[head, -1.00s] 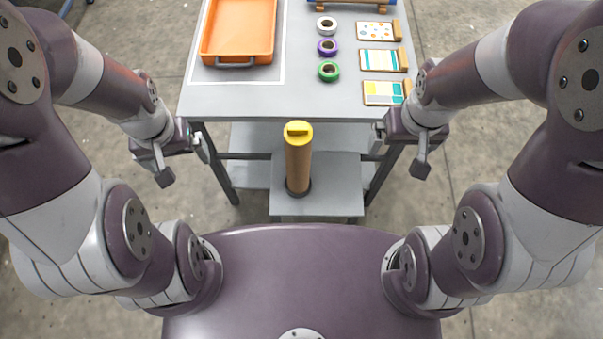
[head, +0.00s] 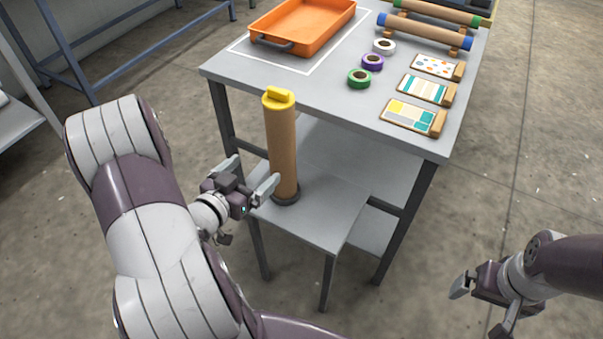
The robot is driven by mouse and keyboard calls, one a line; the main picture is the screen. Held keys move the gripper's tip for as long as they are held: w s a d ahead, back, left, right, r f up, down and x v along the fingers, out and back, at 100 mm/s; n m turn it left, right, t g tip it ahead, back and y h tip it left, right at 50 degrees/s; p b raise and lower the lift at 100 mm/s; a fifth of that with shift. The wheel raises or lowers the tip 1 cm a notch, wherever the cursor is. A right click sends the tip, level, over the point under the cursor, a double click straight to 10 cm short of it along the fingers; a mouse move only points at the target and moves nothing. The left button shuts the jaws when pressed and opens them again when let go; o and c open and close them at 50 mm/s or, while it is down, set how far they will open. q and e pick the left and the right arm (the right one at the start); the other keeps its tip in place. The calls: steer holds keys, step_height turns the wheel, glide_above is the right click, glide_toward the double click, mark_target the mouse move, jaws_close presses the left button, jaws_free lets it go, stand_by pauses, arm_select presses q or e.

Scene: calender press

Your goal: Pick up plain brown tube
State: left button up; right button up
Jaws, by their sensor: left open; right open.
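The plain brown tube (head: 283,155) stands upright in a dark ring on a low grey stand, with a yellow cap (head: 279,98) on its top. My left gripper (head: 250,176) is open, just left of the tube's lower part. One of its fingers appears close to the tube's left side; I cannot tell whether it touches. My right gripper (head: 462,290) is open and empty at the lower right, well away from the tube and over the floor.
The low stand (head: 325,205) juts out before a grey table (head: 335,85). The table holds an orange tray (head: 303,30), white, purple and green tape rolls (head: 359,79), sample cards (head: 413,117) and tubes with blue (head: 425,31) and green ends on a rack. Floor at right is clear.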

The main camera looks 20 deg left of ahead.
mark_target(282, 154)
arm_select(q)
steer(key=shift+t, duration=0.3)
steer(key=w+b, duration=0.1)
steer(key=w, duration=0.3)
steer(key=w+f+b, duration=0.1)
steer(key=w, duration=0.3)
steer(key=w+b, duration=0.1)
steer(key=w, duration=0.4)
steer(key=shift+d+f, duration=0.15)
steer(key=shift+d, duration=0.15)
steer(key=c, duration=1.5)
